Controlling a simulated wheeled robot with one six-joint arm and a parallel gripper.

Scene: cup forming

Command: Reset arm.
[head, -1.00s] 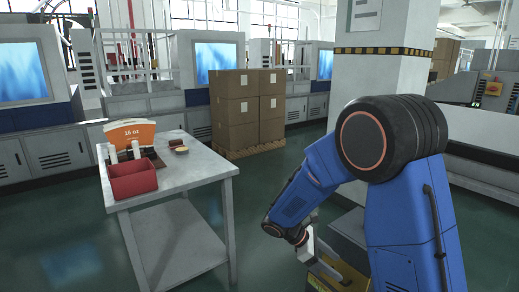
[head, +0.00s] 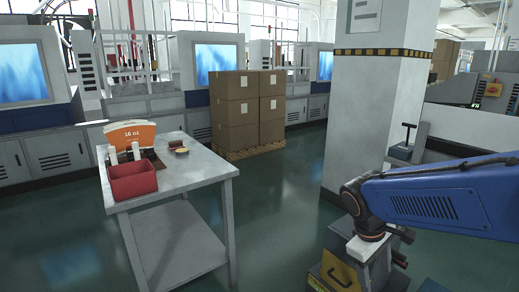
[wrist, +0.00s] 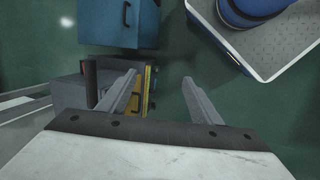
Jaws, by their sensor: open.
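My blue arm reaches in from the right edge of the head view, with its wrist bent down at the lower right. My gripper (wrist: 160,88) shows in the wrist view with its two grey fingers apart and nothing between them. Below the fingers are the green floor and part of a grey and yellow unit (wrist: 150,90). In the head view the fingertips are hidden or too small to make out.
A grey table (head: 205,168) at left holds a red bin (head: 132,184), an orange "16 oz" sign (head: 133,134) and small items. Stacked cartons (head: 247,110) stand on a pallet behind. A pillar (head: 370,120) rises behind my arm. Green floor between table and arm is clear.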

